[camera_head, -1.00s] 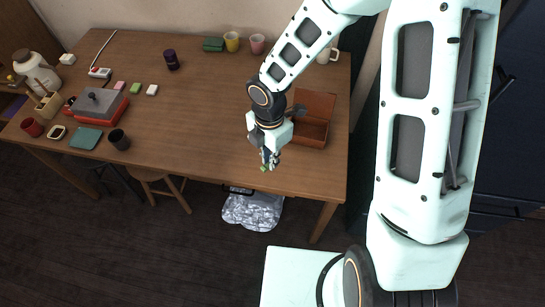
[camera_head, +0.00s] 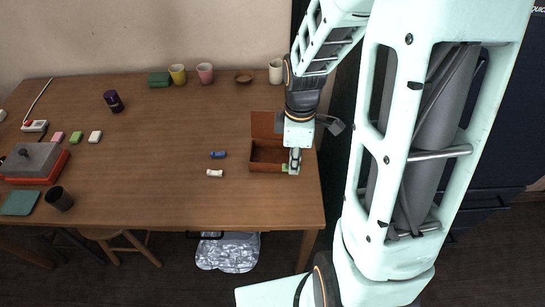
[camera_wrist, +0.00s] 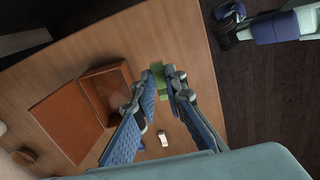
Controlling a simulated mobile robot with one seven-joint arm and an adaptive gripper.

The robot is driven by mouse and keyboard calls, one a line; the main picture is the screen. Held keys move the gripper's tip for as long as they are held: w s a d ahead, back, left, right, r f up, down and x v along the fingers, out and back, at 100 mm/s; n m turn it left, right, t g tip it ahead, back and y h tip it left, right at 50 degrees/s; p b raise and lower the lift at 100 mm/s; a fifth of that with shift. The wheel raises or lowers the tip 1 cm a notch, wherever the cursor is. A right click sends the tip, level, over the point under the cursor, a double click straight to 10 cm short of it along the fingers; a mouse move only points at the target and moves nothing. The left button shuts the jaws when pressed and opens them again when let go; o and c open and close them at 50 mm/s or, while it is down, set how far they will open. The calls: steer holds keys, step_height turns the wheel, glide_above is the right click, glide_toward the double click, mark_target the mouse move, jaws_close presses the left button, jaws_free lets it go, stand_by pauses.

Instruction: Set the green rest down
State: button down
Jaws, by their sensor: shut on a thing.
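The green rest (camera_wrist: 161,86) is a small green block between my fingertips in the wrist view. My gripper (camera_wrist: 163,78) is shut on it. In the head view my gripper (camera_head: 294,163) points down at the right front corner of the brown box, and a bit of the green rest (camera_head: 285,168) shows beside the fingers. Whether the rest touches the table or box cannot be told. A blue rest-like piece (camera_head: 218,154) and a white one (camera_head: 215,173) lie on the table left of the box. The white piece (camera_wrist: 164,138) also shows in the wrist view.
The brown box (camera_head: 262,167) stands with its lid (camera_head: 263,125) open toward the back. A brown bowl (camera_head: 243,77) and several cups are along the back. The wooden table's (camera_head: 170,195) front middle is clear. Its right edge is close to my gripper.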

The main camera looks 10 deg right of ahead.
steer(key=w+f, duration=0.1)
steer(key=w, duration=0.1)
steer(key=w+f, duration=0.1)
steer(key=w, duration=0.2)
steer(key=w+f, duration=0.1)
steer(key=w, duration=0.2)
steer(key=shift+d+f, duration=0.15)
steer(key=shift+f, duration=0.2)
glide_above(283, 160)
steer(key=s, duration=0.1)
step_height(283, 160, down, 4)
steer(key=shift+f, duration=0.25)
steer(key=shift+w+f, duration=0.4)
steer(key=shift+f, duration=0.15)
steer(key=shift+w+f, duration=0.1)
steer(key=shift+f, duration=1.5)
steer(key=shift+f, duration=0.15)
steer(key=c, duration=2.4)
jaws_free()
steer(key=shift+f, duration=0.1)
steer(key=o, duration=0.4)
